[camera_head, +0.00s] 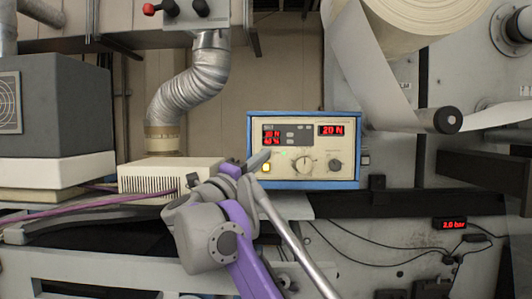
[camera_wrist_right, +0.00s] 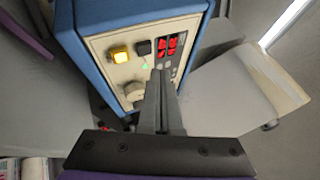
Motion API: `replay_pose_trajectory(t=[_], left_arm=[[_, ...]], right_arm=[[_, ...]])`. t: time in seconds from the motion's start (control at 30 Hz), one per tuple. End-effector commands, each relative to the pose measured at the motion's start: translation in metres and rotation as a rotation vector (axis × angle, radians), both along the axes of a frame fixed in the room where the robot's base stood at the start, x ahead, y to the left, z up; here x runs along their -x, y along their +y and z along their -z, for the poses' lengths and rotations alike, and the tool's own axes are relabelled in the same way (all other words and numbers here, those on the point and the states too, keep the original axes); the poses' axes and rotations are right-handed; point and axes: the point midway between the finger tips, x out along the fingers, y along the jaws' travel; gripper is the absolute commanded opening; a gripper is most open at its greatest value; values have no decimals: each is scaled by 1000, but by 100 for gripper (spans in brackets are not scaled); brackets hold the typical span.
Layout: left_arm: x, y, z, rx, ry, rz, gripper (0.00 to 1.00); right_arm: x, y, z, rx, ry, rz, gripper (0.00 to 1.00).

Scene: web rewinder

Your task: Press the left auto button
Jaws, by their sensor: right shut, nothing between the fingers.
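The blue-framed control box (camera_head: 303,115) has a cream front with red displays and round knobs. A lit yellow square button (camera_head: 266,168) is at its lower left; it also shows in the right wrist view (camera_wrist_right: 120,55). A black square button (camera_wrist_right: 143,47) sits beside the yellow one in the wrist view; the gripper hides it in the head view. I cannot read any button label. My right gripper (camera_head: 259,159) is shut and empty, its tips in front of the panel's left part, near a small green light (camera_wrist_right: 145,66). Contact cannot be told. My left gripper is not in view.
A cream vented box (camera_head: 150,180) stands left of the control box. A silver flexible duct (camera_head: 185,95) rises behind it. A paper roll (camera_head: 430,25) and its web hang at upper right. Cables and a pressure display (camera_head: 450,224) are at lower right.

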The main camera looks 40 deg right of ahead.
Motion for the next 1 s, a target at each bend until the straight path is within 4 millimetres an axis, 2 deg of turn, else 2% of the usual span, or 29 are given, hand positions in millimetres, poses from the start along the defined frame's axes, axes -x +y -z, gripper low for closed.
replay_pose_trajectory(t=[0.03,0.2,1.0], left_arm=[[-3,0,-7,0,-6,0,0],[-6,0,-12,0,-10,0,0],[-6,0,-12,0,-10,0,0]], right_arm=[[-3,-4,-5,1,-4,3,0],[-12,-10,-4,0,-2,0,0],[-14,-12,-2,0,-2,1,0]])
